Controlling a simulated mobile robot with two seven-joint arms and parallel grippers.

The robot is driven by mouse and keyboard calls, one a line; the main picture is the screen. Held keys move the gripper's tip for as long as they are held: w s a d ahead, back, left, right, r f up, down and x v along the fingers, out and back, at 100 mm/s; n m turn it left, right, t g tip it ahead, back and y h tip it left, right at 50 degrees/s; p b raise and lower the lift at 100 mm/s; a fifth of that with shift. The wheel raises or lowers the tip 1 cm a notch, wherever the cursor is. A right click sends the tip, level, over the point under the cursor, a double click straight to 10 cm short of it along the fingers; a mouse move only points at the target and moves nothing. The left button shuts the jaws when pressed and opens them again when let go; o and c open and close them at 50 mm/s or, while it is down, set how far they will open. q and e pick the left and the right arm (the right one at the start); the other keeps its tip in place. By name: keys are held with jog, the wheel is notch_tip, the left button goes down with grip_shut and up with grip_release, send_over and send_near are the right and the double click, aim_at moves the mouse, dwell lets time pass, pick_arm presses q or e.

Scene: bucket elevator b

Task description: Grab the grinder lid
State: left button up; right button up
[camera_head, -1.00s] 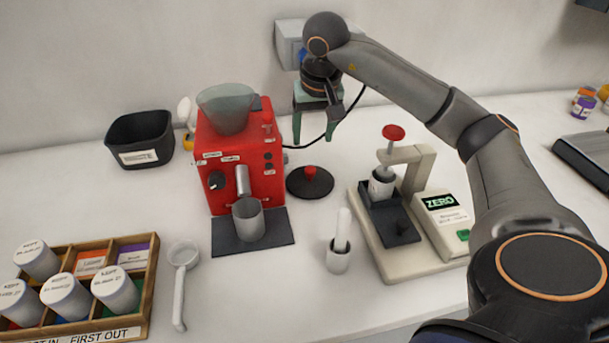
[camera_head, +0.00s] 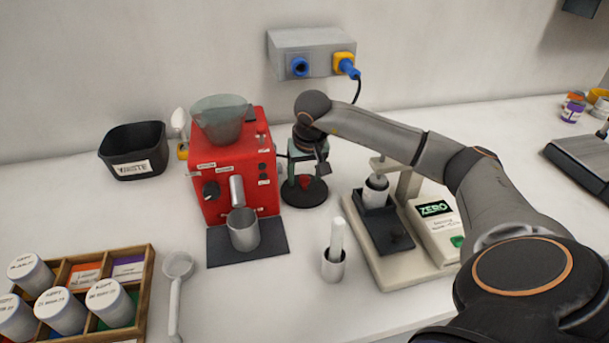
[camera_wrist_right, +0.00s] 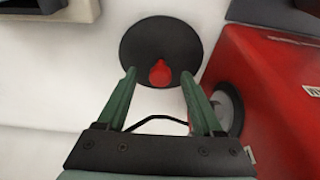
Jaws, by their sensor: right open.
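The grinder lid is a black disc (camera_head: 316,194) with a red knob (camera_head: 304,181), lying flat on the white counter just right of the red grinder (camera_head: 266,203). My right gripper (camera_head: 304,183) is right over the lid, pointing down, with its green fingers on either side of the knob in the head view. In the right wrist view the gripper (camera_wrist_right: 158,82) is open, and the red knob (camera_wrist_right: 160,74) shows between the fingertips with the black disc (camera_wrist_right: 160,35) beyond. I cannot tell whether the fingers touch the disc. My left gripper is not in view.
The grinder stands close beside the gripper, with a clear hopper (camera_head: 222,120) on top and a metal cup (camera_head: 243,230) in front. A scale with a press stand (camera_head: 395,268) is to the right. A small cup with a white stick (camera_head: 333,266) stands in front.

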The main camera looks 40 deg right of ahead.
jog(key=shift+f, duration=0.25)
grip_shut()
dwell(0.3)
jog(key=shift+r, duration=0.1)
dwell(0.8)
